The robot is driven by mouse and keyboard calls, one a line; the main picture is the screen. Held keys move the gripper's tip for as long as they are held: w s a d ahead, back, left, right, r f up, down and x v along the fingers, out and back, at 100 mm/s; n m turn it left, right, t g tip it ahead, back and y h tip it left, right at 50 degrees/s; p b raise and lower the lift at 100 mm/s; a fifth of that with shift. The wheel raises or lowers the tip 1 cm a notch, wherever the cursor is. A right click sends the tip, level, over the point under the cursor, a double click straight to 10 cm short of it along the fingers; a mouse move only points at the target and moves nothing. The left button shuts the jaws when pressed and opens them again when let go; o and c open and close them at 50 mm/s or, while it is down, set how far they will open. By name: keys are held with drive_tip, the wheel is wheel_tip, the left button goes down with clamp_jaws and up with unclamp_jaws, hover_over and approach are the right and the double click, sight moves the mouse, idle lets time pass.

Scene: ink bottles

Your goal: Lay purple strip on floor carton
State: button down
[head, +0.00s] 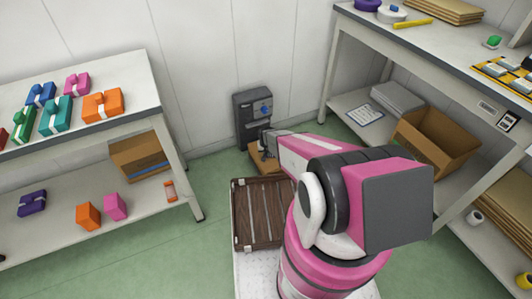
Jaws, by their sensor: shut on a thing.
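My gripper (264,150) is small and dark in this view, right at the carton and pointing down. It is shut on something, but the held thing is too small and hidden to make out. I cannot pick out the purple strip anywhere. I cannot tell whether the gripper or its load touches the carton.
A dark grey unit (253,112) stands behind the carton. A brown wooden tray (258,240) is on my base. A left bench (130,100) holds several coloured packets, with a purple one (32,203) below. A right bench (335,30) has an open cardboard box (435,145) underneath.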

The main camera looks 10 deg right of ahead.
drive_tip(key=shift+f, duration=0.3)
drive_tip(key=c, duration=1.2)
unclamp_jaws()
drive_tip(key=shift+r, duration=0.1)
wheel_tip(320, 180, up, 10)
drive_tip(key=s, duration=0.1)
drive_tip(key=shift+s+r, duration=0.25)
drive_tip(key=shift+s, duration=0.05)
